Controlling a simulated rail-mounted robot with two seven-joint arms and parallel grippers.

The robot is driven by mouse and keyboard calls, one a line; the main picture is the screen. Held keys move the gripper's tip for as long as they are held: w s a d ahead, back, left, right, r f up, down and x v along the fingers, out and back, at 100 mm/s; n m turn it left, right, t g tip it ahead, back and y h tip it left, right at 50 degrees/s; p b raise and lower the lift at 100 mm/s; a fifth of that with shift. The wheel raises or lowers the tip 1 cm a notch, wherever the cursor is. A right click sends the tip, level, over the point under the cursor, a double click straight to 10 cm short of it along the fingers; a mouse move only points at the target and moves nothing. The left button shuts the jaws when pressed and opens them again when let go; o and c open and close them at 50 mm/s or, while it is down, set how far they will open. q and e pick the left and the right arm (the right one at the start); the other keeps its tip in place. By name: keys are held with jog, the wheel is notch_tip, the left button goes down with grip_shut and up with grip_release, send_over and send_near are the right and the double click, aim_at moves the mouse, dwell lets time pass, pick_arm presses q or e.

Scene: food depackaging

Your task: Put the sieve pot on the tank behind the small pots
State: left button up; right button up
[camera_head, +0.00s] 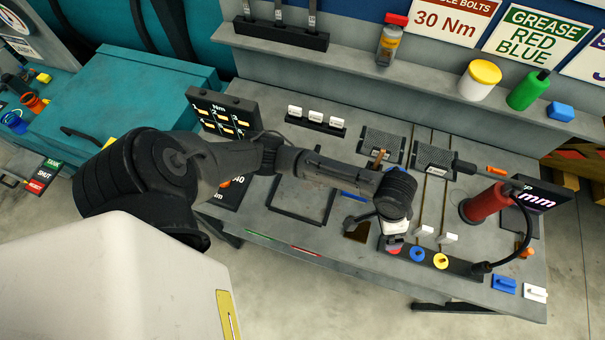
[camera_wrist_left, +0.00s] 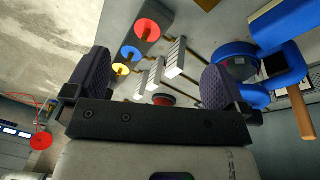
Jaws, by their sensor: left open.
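I cannot make out a sieve pot, a tank or a row of small pots in either view. My left gripper (camera_head: 391,232) hangs over the front of a grey workbench (camera_head: 330,253), close to a strip with coloured knobs. In the wrist view the left gripper (camera_wrist_left: 153,84) has its two dark pads wide apart. My right gripper is in neither view.
Red (camera_wrist_left: 147,29), blue (camera_head: 417,254) and yellow (camera_head: 441,261) knobs line the bench's front. A red cylinder (camera_head: 487,203) with a black hose stands right. The shelf behind holds a yellow-lidded jar (camera_head: 481,78) and a green bottle (camera_head: 526,91). A teal cabinet (camera_head: 140,90) stands left.

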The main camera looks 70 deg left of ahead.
pick_arm(q)
jog(key=s+f+t, duration=0.2)
jog(key=s+f, duration=0.1)
jog(key=s, duration=1)
jog(key=shift+s+d, duration=0.15)
jog(key=shift+s, duration=0.1)
jog(key=s+a, duration=0.2)
jog(key=s+a+y, duration=0.1)
jog(key=s+a, duration=0.1)
jog(key=s, duration=0.1)
jog(key=s+a+y, duration=0.1)
jog(key=s+a, duration=0.1)
jog(key=s, duration=0.1)
jog(key=shift+r+n, duration=0.15)
jog(key=shift+n, duration=0.25)
jog(key=shift+c, duration=0.6)
jog(key=shift+w, duration=0.1)
